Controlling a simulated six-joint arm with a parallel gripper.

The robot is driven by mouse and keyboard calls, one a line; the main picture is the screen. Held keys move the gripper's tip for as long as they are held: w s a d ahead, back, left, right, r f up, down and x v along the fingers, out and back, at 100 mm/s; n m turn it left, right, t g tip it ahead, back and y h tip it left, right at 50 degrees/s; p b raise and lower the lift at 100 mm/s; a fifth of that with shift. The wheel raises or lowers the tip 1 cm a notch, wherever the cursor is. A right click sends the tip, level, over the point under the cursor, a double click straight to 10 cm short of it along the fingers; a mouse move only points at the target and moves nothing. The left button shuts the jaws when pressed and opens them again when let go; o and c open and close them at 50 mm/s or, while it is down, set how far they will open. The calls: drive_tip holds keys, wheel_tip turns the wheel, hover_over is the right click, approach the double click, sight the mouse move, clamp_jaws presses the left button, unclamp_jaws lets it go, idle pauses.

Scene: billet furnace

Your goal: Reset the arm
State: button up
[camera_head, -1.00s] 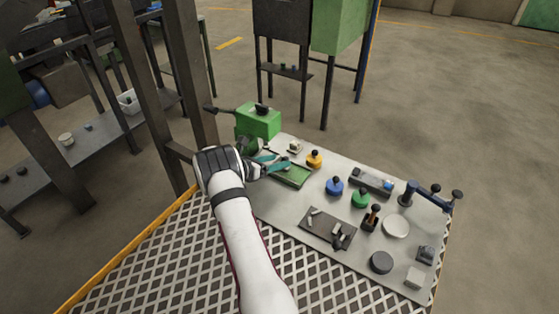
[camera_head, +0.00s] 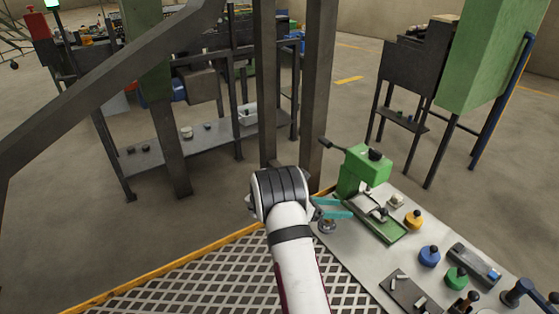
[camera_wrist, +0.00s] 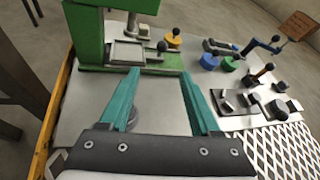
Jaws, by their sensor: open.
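My gripper (camera_head: 333,208) reaches over the near-left end of the grey worktable (camera_head: 345,250), beside a green press-like machine (camera_head: 365,168). Its two teal fingers also show in the wrist view (camera_wrist: 160,100). They are spread apart with nothing between them but bare tabletop and part of a dark round piece (camera_wrist: 128,118) near the left finger. The green machine (camera_wrist: 88,35) stands just ahead of the fingertips in the wrist view. My white arm and dark wrist hide part of the table's left end in the head view.
Yellow (camera_head: 413,220), blue (camera_head: 429,256) and green (camera_head: 456,278) knobbed pieces stand right of the machine. A dark plate (camera_head: 403,292) lies nearer. A steel post (camera_head: 318,90) rises behind my wrist. White grating (camera_head: 220,280) lies left, edged by a yellow rail (camera_head: 170,275).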

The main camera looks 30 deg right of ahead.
drive_tip(key=s+a+r+m+y, duration=0.4)
drive_tip(key=s+a+r+m, duration=0.2)
drive_tip(key=a+r+m, duration=0.3)
drive_tip(key=s+a+m+t+y, duration=0.1)
drive_tip(key=s+a+m+y, duration=0.2)
drive_tip(key=s+a, duration=0.3)
drive_tip(key=s+a+r+m+t+y, duration=0.1)
drive_tip(key=s+a+m+y, duration=0.3)
drive_tip(key=a, duration=0.9)
drive_tip(key=s+a+r+m+t+y, duration=0.1)
drive_tip(key=s+a+m+y, duration=0.2)
drive_tip(key=s+a+m, duration=0.3)
drive_tip(key=s+a, duration=0.2)
drive_tip(key=a, duration=0.2)
drive_tip(key=shift+s+a+r+m+t+y, duration=0.25)
drive_tip(key=shift+s+m+t+y, duration=0.05)
drive_tip(key=shift+s+m+y, duration=0.1)
drive_tip(key=shift+w, duration=0.1)
